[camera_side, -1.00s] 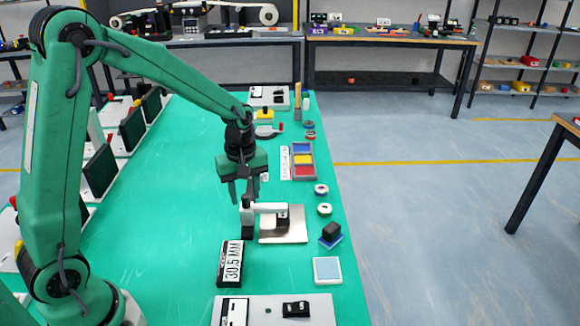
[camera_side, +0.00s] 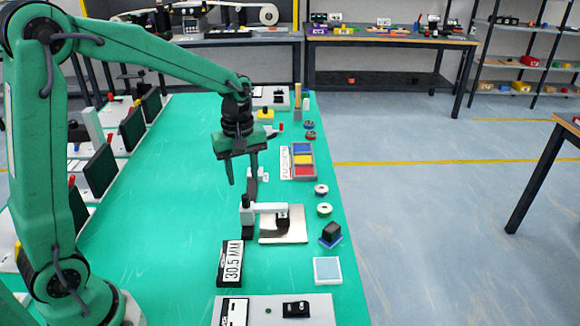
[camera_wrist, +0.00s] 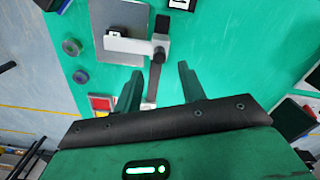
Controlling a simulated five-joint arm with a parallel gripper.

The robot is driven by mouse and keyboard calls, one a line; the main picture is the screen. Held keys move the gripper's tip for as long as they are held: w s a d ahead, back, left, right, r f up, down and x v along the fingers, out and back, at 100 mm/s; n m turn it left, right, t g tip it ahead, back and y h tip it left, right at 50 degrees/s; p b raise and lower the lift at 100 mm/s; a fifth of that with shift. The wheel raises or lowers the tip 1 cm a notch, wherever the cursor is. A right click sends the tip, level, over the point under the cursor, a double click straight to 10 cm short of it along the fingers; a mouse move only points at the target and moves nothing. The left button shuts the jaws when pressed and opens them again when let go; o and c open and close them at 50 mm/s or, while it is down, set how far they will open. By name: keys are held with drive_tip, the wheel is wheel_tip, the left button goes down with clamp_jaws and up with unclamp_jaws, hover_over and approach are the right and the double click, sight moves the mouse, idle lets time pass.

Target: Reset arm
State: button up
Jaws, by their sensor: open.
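My gripper (camera_side: 243,178) hangs above the green work table (camera_side: 165,220), with its fingers pointing down, apart and empty. In the wrist view, my gripper (camera_wrist: 158,85) also shows its two green fingers spread with nothing held between them. The white-armed device with a black post (camera_side: 247,217) stands below and near my gripper, beside a silver plate (camera_side: 285,236). In the wrist view, the white arm of this device (camera_wrist: 130,45) lies beyond the fingertips. I cannot tell from the side view how high the fingertips are above the table.
A tray with blue, yellow and red compartments (camera_side: 303,160) and several small round pieces line the right edge. Dark upright panels (camera_side: 100,175) stand along the left. The table's middle left is clear.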

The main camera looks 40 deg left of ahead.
drive_tip(key=s+d+r+m+t, duration=0.1)
drive_tip(key=s+r+m+t, duration=0.1)
drive_tip(key=s, duration=0.4)
drive_tip(key=s+r+m+t, duration=0.1)
drive_tip(key=s+r+m, duration=0.3)
drive_tip(key=s+m, duration=0.2)
drive_tip(key=s+d+r+m+t, duration=0.1)
drive_tip(key=s+r+m+t, duration=0.1)
drive_tip(key=s+m, duration=0.3)
drive_tip(key=shift+s+d+r+t, duration=0.3)
drive_tip(key=shift+s+r, duration=0.2)
drive_tip(key=shift+r, duration=0.4)
idle(0.6)
